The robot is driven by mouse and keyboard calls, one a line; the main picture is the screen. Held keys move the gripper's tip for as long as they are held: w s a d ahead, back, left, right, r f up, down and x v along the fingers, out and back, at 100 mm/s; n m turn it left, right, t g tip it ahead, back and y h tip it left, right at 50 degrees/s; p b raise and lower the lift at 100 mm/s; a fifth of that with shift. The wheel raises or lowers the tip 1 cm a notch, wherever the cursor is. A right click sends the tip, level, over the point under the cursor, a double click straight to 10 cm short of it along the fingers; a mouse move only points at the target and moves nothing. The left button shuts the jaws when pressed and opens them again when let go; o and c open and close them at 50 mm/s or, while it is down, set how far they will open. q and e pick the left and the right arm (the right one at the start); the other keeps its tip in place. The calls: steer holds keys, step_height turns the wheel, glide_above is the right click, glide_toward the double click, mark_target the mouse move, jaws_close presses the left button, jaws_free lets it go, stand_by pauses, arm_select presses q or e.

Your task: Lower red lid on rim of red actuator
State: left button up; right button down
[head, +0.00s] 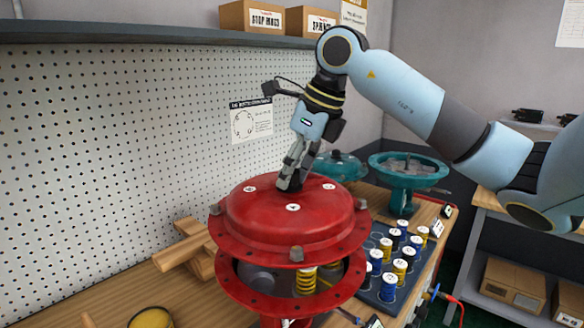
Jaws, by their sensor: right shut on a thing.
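The red lid (270,220) is a round dome with a flat flange. It hangs above the red actuator (262,312), with an open gap between the lid's flange and the actuator's rim. A yellow spring (306,280) and a grey part show through this gap. My right gripper (290,184) comes down from above and is shut at the top middle of the lid. The fingers hide the part they grip. My left gripper is not in view.
A teal actuator (408,172) and a teal lid (340,165) stand behind to the right. A dark tray (372,296) holds several blue and yellow springs. Wooden blocks (190,250) lie at left by the pegboard (90,150). A yellow round thing (150,318) is at front left.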

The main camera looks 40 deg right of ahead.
mark_target(297, 189)
steer(key=shift+f, duration=0.5)
steer(key=shift+f+b, duration=0.25)
steer(key=shift+b, duration=0.05)
steer(key=shift+f+b, duration=0.95)
steer(key=shift+f, duration=1)
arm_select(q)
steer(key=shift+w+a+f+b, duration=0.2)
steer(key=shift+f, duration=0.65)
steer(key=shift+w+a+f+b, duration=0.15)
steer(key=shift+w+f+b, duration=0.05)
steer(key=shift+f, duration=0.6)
arm_select(e)
steer(key=shift+f, duration=0.1)
arm_select(q)
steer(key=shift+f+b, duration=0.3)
steer(key=shift+b, duration=0.05)
arm_select(e)
steer(key=shift+f, duration=0.1)
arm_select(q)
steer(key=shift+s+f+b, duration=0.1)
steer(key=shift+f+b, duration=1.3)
arm_select(e)
steer(key=shift+f, duration=1.45)
steer(key=c, duration=0.8)
jaws_free()
steer(key=shift+s, duration=0.1)
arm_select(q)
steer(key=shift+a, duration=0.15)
arm_select(e)
steer(key=shift+f, duration=0.1)
